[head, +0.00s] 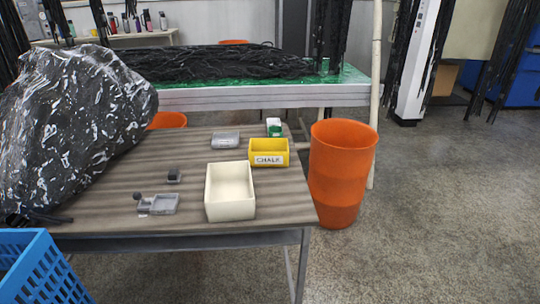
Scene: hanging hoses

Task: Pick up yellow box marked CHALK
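The yellow box marked CHALK (284,148) stands upright on the wooden table (100,205), near its right edge. Its white label with dark letters faces me, and it looks open at the top. An open cream box (230,198) stands in front of it and to the left, apart from it. Neither of my grippers shows in the head view.
An orange bin (342,175) stands close to the table's right side. A grey container (225,140) and a small green-and-white item (274,127) sit near the yellow box. A large black bag (70,125) fills the table's left. A blue crate (50,270) stands front left.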

